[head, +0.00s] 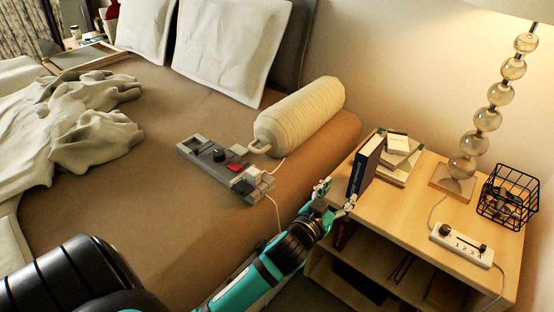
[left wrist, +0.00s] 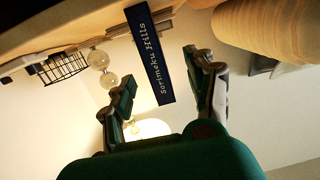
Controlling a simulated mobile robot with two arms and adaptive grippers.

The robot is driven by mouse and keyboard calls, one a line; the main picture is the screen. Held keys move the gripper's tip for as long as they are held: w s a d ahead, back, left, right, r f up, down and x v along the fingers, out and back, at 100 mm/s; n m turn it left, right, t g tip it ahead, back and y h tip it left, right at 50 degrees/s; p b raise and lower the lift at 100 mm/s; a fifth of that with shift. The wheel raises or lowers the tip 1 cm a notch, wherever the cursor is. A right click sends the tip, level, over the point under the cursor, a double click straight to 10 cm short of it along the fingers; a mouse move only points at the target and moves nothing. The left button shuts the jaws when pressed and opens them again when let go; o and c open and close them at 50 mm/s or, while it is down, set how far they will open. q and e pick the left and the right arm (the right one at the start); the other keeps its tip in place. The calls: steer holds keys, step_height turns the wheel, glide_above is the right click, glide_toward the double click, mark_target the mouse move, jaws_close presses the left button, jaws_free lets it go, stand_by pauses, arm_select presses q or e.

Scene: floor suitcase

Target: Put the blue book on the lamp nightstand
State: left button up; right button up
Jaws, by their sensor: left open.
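The blue book (head: 365,166) stands upright on the lamp nightstand (head: 410,215), at its left side near the bed. Its lettered spine faces my gripper, and it also shows in the left wrist view (left wrist: 150,58). My left gripper (head: 337,196) is open and empty, just in front of the book at the nightstand's left edge. In the left wrist view the spine appears between the two spread fingers; contact cannot be told. The lamp (head: 488,119) with stacked glass balls stands at the back of the nightstand. My right gripper is not in view.
Behind the blue book lies a stack of books (head: 402,170) with a small white box (head: 398,143) on top. A black wire basket (head: 508,197) and a white power strip (head: 461,244) stand at the right. The bed (head: 150,215) holds a grey control device (head: 225,168) and bolster (head: 300,115).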

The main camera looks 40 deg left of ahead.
arm_select(q)
steer(key=s+f+g, duration=0.4)
steer(key=s, duration=0.5)
steer(key=s+f+m+g, duration=0.1)
steer(key=s+f+g, duration=0.3)
steer(key=s, duration=0.6)
steer(key=s+f+m+g, duration=0.1)
steer(key=s+f+g, duration=0.4)
steer(key=s, duration=0.5)
steer(key=shift+d, duration=0.2)
